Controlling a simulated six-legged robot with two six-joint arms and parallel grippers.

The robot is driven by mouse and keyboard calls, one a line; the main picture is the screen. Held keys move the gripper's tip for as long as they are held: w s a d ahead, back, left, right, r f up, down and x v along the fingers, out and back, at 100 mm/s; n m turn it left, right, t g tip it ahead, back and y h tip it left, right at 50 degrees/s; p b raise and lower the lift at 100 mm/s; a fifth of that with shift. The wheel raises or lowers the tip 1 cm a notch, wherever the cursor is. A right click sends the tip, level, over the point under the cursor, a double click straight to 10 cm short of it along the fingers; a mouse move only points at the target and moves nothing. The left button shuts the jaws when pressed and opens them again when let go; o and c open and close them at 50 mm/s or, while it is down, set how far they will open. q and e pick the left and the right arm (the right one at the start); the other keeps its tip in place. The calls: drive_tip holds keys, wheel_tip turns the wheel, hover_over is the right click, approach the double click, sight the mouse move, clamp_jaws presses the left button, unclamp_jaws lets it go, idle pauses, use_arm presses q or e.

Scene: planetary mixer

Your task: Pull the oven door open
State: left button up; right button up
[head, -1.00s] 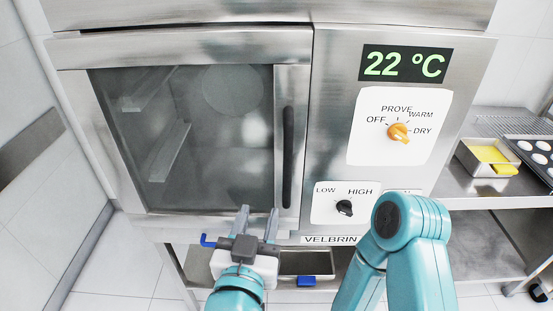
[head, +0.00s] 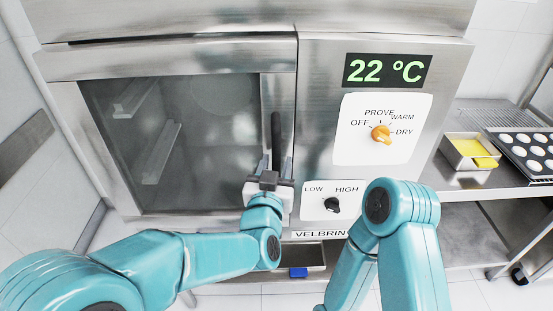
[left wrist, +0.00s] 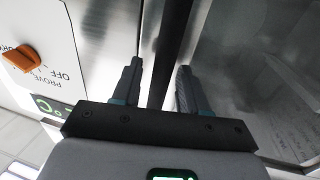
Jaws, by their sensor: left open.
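The oven door (head: 70,68) is a steel frame around a dark glass window and looks shut. Its black vertical bar handle (head: 276,135) is on the door's right side. My left gripper (head: 272,162) is open at the lower part of the handle. In the left wrist view the handle (left wrist: 174,35) runs between the two fingers of my left gripper (left wrist: 160,68), and the jaws are not closed on it. The gripper and wrist hide the handle's lower end in the head view. My right gripper is not in view.
Right of the door is a panel with an orange knob (head: 381,134), a black knob (head: 333,205) and a 22 °C display (head: 386,71). A steel table at right holds a yellow-filled pan (head: 468,148) and a muffin tray (head: 525,150). A blue-tagged bin (head: 318,257) sits below.

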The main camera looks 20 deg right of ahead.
use_arm(q)
drive_tip(key=shift+w+d, duration=0.15)
drive_tip(key=shift+w, duration=0.2)
drive_tip(key=shift+s, duration=0.1)
clamp_jaws()
